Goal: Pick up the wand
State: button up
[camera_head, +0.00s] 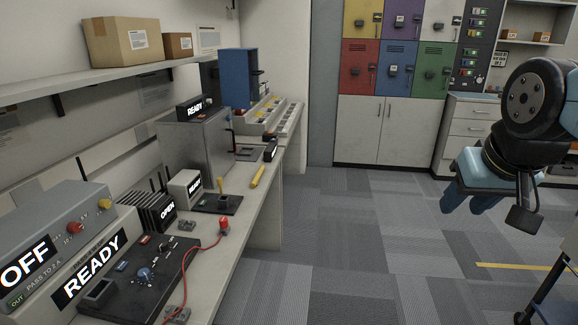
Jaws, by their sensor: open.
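A yellow stick-like object (258,176), which looks like the wand, lies near the front edge of the long bench on the left. A red-tipped probe (223,225) on a red cable is nearer to me on the same bench; I cannot tell for certain which of these is the wand. My gripper (468,204) hangs at the right, over the carpet, well apart from the bench. It points down, is open, and nothing shows between its fingers.
Carpet between bench and gripper is clear.

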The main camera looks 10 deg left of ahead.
aim_at(254, 183)
jog(key=z, duration=0.05)
jog(key=i, duration=1.1)
jog(key=u, duration=1.05)
jog(key=i, duration=0.75)
jog(key=u, duration=0.55)
jog(key=k, duration=0.7)
jog(key=u, duration=0.25)
jog(key=i, duration=0.75)
jog(key=z, duration=0.15)
